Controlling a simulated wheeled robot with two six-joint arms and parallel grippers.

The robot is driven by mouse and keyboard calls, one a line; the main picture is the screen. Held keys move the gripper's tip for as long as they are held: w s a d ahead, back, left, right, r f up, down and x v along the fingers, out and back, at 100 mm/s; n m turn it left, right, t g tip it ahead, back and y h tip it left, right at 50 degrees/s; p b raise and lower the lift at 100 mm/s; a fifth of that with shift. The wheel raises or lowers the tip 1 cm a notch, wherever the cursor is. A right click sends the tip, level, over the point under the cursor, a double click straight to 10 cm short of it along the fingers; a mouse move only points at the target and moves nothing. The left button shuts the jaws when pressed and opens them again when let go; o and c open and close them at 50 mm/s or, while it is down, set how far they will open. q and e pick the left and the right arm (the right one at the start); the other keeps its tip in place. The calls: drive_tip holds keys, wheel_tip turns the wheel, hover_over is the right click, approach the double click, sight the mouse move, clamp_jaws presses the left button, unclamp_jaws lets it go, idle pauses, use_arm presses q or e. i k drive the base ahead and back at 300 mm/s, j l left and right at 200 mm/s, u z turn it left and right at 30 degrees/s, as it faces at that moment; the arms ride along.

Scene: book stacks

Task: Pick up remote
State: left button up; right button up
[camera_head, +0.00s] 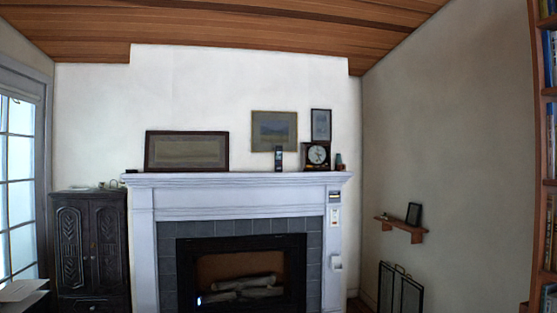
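I cannot say for sure which thing is the remote. A small slim upright object (279,158), dark with a lighter part, stands on the white mantel (230,181) left of the clock. A small dark flat item (131,171) lies at the mantel's left end. A small white device (335,216) is on the right side of the fireplace surround. All are too small to make out. Neither of my grippers is in view.
A black clock (317,155) and framed pictures (187,151) are on or above the mantel. A dark carved cabinet (90,245) stands left of the fireplace. A small wall shelf (401,228), a dark folding screen (400,288) and a bookcase (541,150) are at right.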

sight(277, 152)
drive_tip(key=i+l+z, duration=0.1)
drive_tip(key=i+z, duration=0.4)
drive_tip(key=i, duration=3.2)
